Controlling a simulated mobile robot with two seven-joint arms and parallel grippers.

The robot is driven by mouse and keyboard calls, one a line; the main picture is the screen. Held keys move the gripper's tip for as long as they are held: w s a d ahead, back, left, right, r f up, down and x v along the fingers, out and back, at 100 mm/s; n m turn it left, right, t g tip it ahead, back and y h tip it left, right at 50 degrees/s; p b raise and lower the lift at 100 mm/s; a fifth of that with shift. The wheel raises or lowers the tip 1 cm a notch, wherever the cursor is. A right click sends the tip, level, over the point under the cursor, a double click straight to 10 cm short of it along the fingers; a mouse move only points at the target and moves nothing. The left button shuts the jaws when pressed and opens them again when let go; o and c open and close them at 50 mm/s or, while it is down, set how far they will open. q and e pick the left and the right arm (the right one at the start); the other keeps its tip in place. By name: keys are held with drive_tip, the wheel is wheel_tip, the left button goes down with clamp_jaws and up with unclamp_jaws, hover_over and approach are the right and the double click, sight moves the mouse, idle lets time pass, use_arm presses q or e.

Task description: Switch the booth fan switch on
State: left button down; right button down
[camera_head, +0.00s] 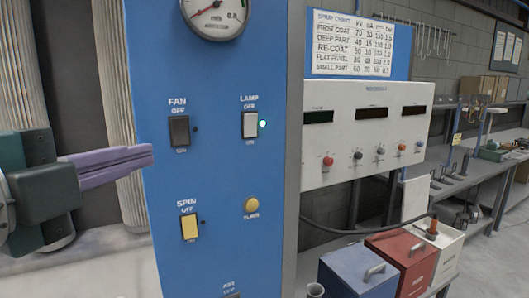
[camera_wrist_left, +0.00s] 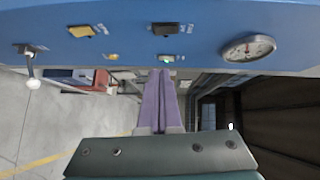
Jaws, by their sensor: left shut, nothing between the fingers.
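The fan switch (camera_head: 179,131) is a black rocker marked OFF above and ON below, on the blue panel (camera_head: 215,185). The small indicator (camera_head: 196,129) beside it is dark. I cannot tell which half of the rocker is pressed. The switch also shows in the left wrist view (camera_wrist_left: 166,29), near the top. My left gripper (camera_head: 150,154) has purple fingers, shut and empty. In the head view its tips overlap the panel's left edge, left of and a little below the switch, apart from it. The fingers also show in the left wrist view (camera_wrist_left: 163,76). My right gripper is not in view.
A white lamp switch (camera_head: 250,125) with a lit green indicator (camera_head: 263,124) sits right of the fan switch. Below are a yellow spin switch (camera_head: 190,226) and a yellow round button (camera_head: 251,204). A gauge (camera_head: 214,14) is above. A lever (camera_wrist_left: 31,67) sticks out in the wrist view.

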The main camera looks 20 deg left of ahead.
use_arm(q)
drive_tip(key=p, duration=0.2)
approach(185, 141)
drive_tip(key=w+d, duration=0.3)
drive_tip(key=w, duration=0.1)
drive_tip(key=shift+w+a+p, duration=0.3)
drive_tip(key=shift+w+a, duration=0.05)
drive_tip(key=shift+a, duration=0.2)
drive_tip(key=shift+w+a+p, duration=0.25)
drive_tip(key=shift+w+a, duration=0.05)
drive_tip(key=shift+a, duration=0.25)
drive_tip(key=shift+w+a+f, duration=0.15)
drive_tip(key=shift+w+a, duration=0.25)
drive_tip(key=shift+w+a+f+b, duration=0.1)
drive_tip(key=shift+a+f+b, duration=0.1)
drive_tip(key=shift+f+b, duration=0.4)
drive_tip(key=shift+r, duration=0.45)
